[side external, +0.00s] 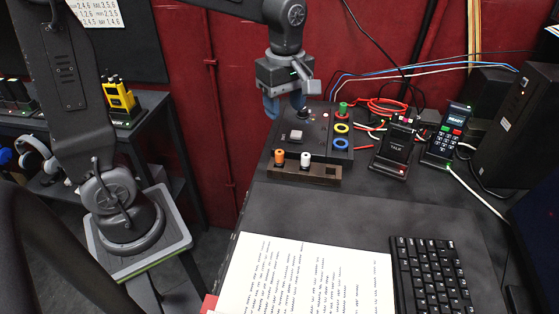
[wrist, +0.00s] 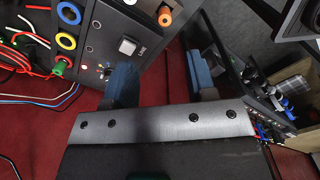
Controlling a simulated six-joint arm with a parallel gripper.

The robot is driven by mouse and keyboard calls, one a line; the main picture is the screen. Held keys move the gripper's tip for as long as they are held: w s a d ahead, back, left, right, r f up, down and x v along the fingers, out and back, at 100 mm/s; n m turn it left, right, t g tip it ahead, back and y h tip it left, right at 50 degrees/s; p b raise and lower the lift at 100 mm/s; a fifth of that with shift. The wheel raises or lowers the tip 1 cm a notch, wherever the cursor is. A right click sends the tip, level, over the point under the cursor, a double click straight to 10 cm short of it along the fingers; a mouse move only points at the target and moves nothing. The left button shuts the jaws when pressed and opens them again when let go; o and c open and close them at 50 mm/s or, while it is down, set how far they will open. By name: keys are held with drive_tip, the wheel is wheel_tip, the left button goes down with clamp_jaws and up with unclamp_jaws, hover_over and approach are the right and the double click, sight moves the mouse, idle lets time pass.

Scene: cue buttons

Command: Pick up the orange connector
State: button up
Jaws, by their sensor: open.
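The orange connector (side external: 279,157) stands upright in the dark wooden holder (side external: 315,174) at the front of the button panel, left of a white connector (side external: 305,158). It also shows at the top of the wrist view (wrist: 165,17). My gripper (side external: 285,108) is above the back left part of the panel, behind the orange connector and apart from it. In the wrist view its two blue fingers (wrist: 163,78) are spread apart with nothing between them.
The panel (side external: 312,127) carries a white square button (side external: 295,135) and green, yellow and blue rings on its right. A talk unit (side external: 394,150), keypad handset (side external: 446,132) and loose cables lie to the right. Papers (side external: 305,278) and a keyboard (side external: 433,275) occupy the front.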

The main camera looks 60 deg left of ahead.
hover_over(280, 152)
drive_tip(key=f, duration=0.8)
drive_tip(key=shift+w+d, duration=0.2)
drive_tip(key=shift+d, duration=0.15)
drive_tip(key=shift+s+a+f, duration=0.1)
drive_tip(key=shift+a+f, duration=0.05)
drive_tip(key=shift+f, duration=0.75)
drive_tip(key=shift+s+a+f, duration=0.1)
drive_tip(key=shift+f, duration=0.8)
drive_tip(key=shift+s+a+f, duration=0.1)
drive_tip(key=shift+a+f, duration=0.05)
drive_tip(key=shift+f, duration=0.75)
clamp_jaws()
drive_tip(key=shift+r, duration=0.1)
